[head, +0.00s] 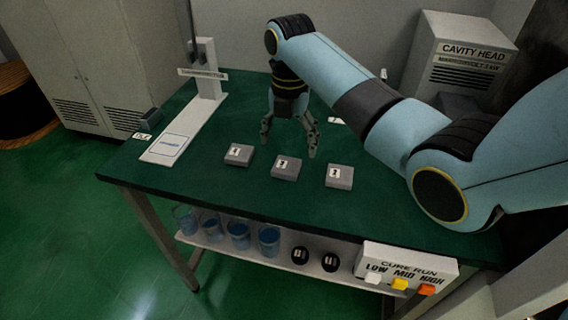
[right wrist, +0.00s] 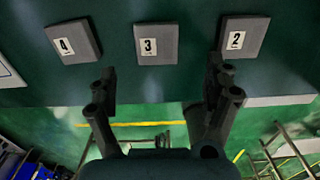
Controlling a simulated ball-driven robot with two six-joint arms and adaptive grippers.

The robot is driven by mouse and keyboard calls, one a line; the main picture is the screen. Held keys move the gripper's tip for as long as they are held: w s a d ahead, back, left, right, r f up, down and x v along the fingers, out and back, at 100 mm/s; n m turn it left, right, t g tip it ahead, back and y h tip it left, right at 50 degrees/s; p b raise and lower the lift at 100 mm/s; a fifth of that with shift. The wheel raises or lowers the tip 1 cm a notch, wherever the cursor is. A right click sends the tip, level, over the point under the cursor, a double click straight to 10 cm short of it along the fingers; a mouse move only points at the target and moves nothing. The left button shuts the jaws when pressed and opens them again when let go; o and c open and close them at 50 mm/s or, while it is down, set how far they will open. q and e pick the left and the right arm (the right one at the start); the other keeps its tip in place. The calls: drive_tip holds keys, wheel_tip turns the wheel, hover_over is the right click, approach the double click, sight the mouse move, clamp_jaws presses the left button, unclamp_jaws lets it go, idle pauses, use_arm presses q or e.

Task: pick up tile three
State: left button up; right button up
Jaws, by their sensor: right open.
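Tile three (head: 286,167) is a flat grey block with a white "3" label. It lies in the middle of a row of three tiles on the green table, and shows in the right wrist view (right wrist: 157,44) ahead of the fingers. Tile four (head: 239,154) is to its left and tile two (head: 339,176) to its right. My right gripper (head: 288,138) points down, open and empty, behind the row in the head view. In the right wrist view its fingers (right wrist: 160,78) are spread wide, apart from the tile. My left gripper is not in view.
A white stand (head: 207,85) with a flat base is at the table's left. Below the front edge, a shelf (head: 225,249) holds several blue cups and two black round things beside the cure run panel (head: 408,262). The cavity head box (head: 461,65) stands behind.

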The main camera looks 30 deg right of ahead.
sight(287, 165)
drive_tip(key=shift+f, duration=0.9)
drive_tip(key=f, duration=0.5)
drive_tip(key=shift+w+a+f, duration=0.1)
drive_tip(key=shift+w, duration=0.15)
drive_tip(key=shift+c, duration=1.3)
drive_tip(key=c, duration=1.1)
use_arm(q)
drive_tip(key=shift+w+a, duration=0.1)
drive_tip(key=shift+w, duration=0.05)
